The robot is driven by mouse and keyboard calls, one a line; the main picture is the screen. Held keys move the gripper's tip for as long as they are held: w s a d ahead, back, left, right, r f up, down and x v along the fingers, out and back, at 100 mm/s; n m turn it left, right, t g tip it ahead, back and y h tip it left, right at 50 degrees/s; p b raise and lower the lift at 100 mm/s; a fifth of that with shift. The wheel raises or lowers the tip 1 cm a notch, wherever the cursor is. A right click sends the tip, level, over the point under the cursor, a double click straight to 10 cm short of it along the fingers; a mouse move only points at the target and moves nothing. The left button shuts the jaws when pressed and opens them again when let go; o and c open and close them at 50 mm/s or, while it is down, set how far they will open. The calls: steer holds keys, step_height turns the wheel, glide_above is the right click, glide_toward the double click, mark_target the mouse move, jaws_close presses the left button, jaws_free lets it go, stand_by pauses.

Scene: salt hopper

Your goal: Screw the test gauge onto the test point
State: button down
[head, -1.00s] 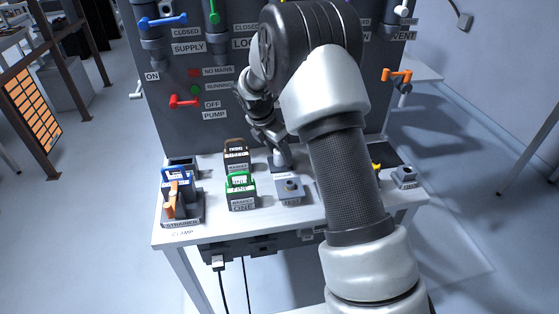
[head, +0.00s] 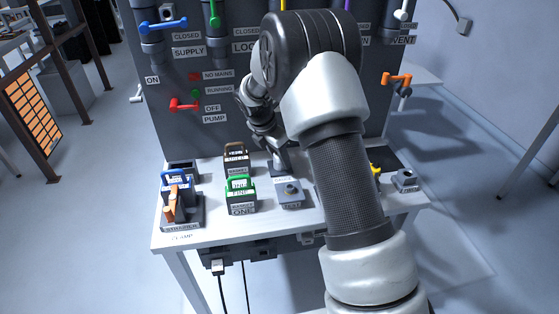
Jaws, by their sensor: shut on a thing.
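My gripper (head: 274,145) points down over the middle of the bench, just behind a grey block. It is small and partly covered by my own arm. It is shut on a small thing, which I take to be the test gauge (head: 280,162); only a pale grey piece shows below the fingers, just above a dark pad. Its dial cannot be made out. The grey block (head: 291,194) with a round fitting on top stands in front of the gripper. Its label is too small to read, so I cannot tell whether it is the test point.
The strainer stand (head: 183,208) is at far left. Another grey block (head: 404,180) sits at right. The upright panel (head: 222,135) with coloured valves rises behind. My arm covers the bench's right middle.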

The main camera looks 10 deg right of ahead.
steer(key=shift+r, duration=0.1)
steer(key=shift+r+p, duration=2.15)
steer(key=shift+r, duration=0.15)
